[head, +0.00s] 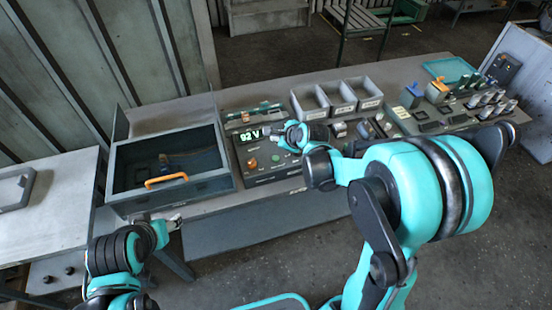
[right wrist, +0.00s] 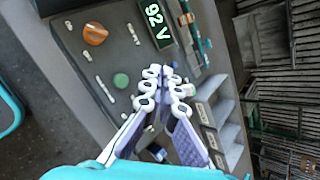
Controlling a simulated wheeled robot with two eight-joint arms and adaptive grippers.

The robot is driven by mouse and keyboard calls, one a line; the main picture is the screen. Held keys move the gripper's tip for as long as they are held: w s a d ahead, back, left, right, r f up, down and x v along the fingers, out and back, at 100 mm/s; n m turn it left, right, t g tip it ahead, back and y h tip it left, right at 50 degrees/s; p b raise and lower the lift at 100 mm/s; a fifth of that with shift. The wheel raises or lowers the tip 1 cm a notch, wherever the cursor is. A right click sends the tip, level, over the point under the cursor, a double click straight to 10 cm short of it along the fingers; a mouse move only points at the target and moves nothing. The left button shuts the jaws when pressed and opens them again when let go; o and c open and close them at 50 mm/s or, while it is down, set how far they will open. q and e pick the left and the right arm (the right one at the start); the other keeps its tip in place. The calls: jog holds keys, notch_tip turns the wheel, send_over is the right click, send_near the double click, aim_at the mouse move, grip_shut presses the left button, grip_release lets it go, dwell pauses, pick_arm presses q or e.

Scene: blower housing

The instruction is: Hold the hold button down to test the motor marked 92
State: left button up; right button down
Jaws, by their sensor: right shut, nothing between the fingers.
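The test panel (head: 262,178) on the bench has a lit display (head: 250,136) reading "92 V", which also shows in the right wrist view (right wrist: 155,24). An orange knob (right wrist: 95,34) and a round green button (right wrist: 121,80) are on the panel; their labels are too small to read. My right gripper (right wrist: 166,76) is shut and empty over the panel, its tips beside the green button in that view; contact cannot be told. A dark box (head: 120,186) with an orange handle (head: 166,180) holds a small dark object (head: 165,161). My left gripper (head: 176,221) is low in front of the bench.
Grey open bins (head: 309,103) stand behind the panel. Small parts and several metallic cylinders (head: 497,107) are at the bench's right, near a teal tray (head: 449,69). My right arm hides part of the bench front.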

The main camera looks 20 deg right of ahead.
jog(key=b, duration=0.5)
send_over(277, 160)
notch_tip(277, 160, down, 7)
jog(key=shift+w+f, duration=0.1)
jog(key=shift+f+b, duration=0.5)
jog(key=shift+b, duration=0.15)
jog(key=shift+f, duration=0.1)
dwell(0.4)
jog(key=shift+f+b, duration=0.3)
jog(key=shift+b, duration=0.15)
jog(key=shift+f+b, duration=0.4)
dwell(0.4)
jog(key=shift+r, duration=0.1)
dwell(2.0)
jog(key=shift+r+p, duration=0.6)
jog(key=shift+r, duration=0.15)
